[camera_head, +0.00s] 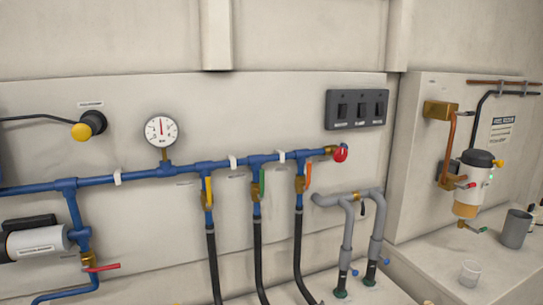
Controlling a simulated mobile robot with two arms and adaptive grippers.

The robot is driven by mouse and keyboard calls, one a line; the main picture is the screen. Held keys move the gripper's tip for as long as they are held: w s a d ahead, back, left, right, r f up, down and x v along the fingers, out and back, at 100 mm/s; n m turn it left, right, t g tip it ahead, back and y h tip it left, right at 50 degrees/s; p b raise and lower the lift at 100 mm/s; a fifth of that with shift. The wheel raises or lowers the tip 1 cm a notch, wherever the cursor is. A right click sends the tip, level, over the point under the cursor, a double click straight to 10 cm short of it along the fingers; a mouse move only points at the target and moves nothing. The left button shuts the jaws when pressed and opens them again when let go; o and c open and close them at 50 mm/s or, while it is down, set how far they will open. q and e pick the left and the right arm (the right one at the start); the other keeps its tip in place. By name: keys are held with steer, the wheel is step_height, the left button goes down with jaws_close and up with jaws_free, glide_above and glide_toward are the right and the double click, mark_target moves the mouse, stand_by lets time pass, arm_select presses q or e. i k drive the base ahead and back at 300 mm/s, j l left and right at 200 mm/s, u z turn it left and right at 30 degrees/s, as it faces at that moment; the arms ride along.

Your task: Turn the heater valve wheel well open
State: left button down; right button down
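A small red round handwheel (340,153) sits on a brass valve at the right end of the horizontal blue pipe (215,168). It is the only wheel-shaped handle I can make out, and I cannot read a label tying it to the heater. Neither of my grippers shows in the head view.
Yellow, green and orange lever valves (208,190) hang below the pipe, with black hoses beneath. A pressure gauge (161,130) and a black switch panel (356,110) are above. A grey mug (515,228) and a clear cup (470,272) stand on the right ledge.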

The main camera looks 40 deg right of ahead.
mark_target(341, 154)
steer(key=i+j+z, duration=0.15)
steer(key=j, duration=0.25)
steer(key=i+j+z, duration=0.15)
steer(key=i+j, duration=0.2)
steer(key=z, duration=1.85)
